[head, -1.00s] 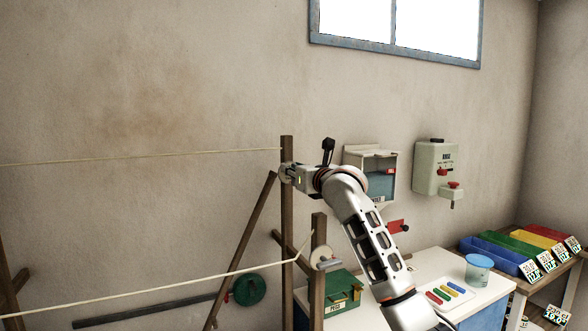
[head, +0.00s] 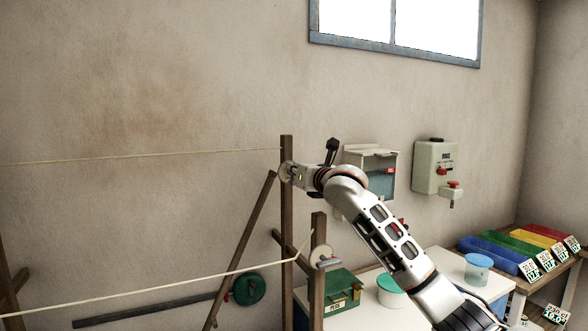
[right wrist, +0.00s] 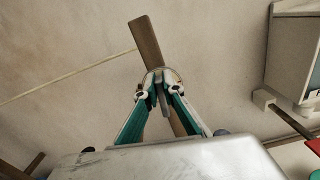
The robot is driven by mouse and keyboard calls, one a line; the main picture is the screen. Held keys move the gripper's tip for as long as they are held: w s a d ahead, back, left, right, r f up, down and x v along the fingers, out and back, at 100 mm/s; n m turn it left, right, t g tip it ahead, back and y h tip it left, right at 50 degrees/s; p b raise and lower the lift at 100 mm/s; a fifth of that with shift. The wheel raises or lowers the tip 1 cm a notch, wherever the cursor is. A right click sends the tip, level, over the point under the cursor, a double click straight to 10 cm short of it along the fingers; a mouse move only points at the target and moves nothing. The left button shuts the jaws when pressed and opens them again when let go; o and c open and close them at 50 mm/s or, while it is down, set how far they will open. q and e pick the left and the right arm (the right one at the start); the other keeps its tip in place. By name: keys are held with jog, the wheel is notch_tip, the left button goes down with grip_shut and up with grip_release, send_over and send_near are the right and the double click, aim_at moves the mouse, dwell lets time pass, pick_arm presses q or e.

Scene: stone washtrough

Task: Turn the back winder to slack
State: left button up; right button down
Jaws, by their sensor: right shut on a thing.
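The back winder (head: 285,171) is a pale round disc on the taller, rear wooden post (head: 287,220). My right gripper (head: 294,173) is at this winder, with its arm coming up from the lower right. In the right wrist view the green-sided fingers (right wrist: 160,80) are closed together at the winder, in front of the post (right wrist: 145,40). They are shut on its grip, which the fingers mostly hide. The back line (head: 150,157) runs left from near the post's top and looks nearly straight. My left gripper is not in view.
A front winder (head: 323,257) sits on the shorter post (head: 318,290), with its own line (head: 150,288). A green box (head: 342,290), a lidded tub (head: 391,290) and a blue cup (head: 478,268) stand on the white table. A wall cabinet (head: 378,170) hangs behind my arm.

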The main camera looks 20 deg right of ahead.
jog(key=shift+d+f+m, duration=0.15)
jog(key=shift+d+m, duration=0.1)
jog(key=shift+m, duration=1.1)
jog(key=shift+d+f+m, duration=0.1)
jog(key=shift+d+m, duration=0.15)
jog(key=shift+m, duration=1.1)
jog(key=c, duration=2.2)
grip_release()
jog(key=shift+o, duration=0.2)
jog(key=s, duration=1.2)
jog(key=shift+d, duration=0.2)
